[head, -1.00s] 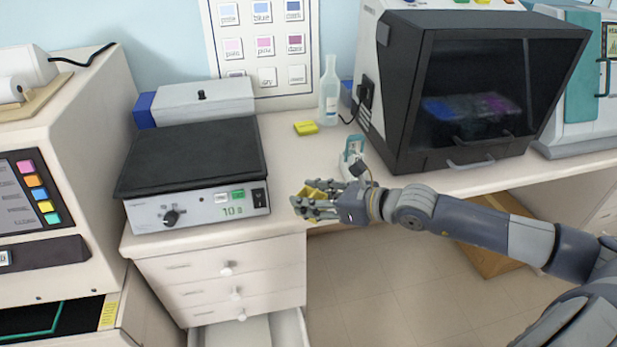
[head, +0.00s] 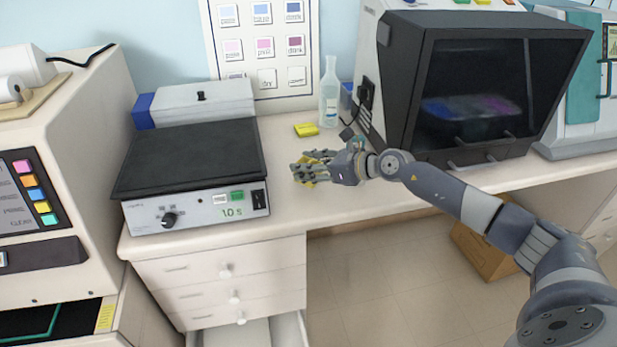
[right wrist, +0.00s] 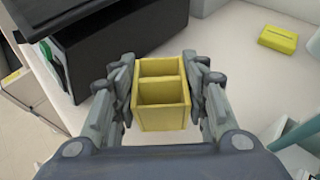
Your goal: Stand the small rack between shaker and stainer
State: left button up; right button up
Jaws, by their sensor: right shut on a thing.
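The small rack (right wrist: 161,118) is a yellow open box with a divider, seen in the right wrist view. My right gripper (right wrist: 160,90) is shut on it, with a finger at each side. In the head view the right gripper (head: 312,170) is over the counter between shaker and stainer, and its fingers mostly hide the rack. The shaker (head: 190,160) has a black flat top and stands left of the gripper. The stainer (head: 470,90) is a large dark-windowed box on the right. I cannot tell whether the rack touches the counter. My left gripper is not in view.
A yellow block (head: 306,129) and a clear bottle (head: 329,95) stand at the back of the counter. A long grey box (head: 200,98) is behind the shaker. The counter (head: 290,207) in front of the gripper is bare. A lower drawer (head: 245,332) stands open.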

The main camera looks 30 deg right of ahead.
jog(key=shift+d+f, duration=0.1)
jog(key=shift+f, duration=1.7)
jog(key=o, duration=1.1)
jog(key=shift+f, duration=0.15)
jog(key=shift+c, duration=0.2)
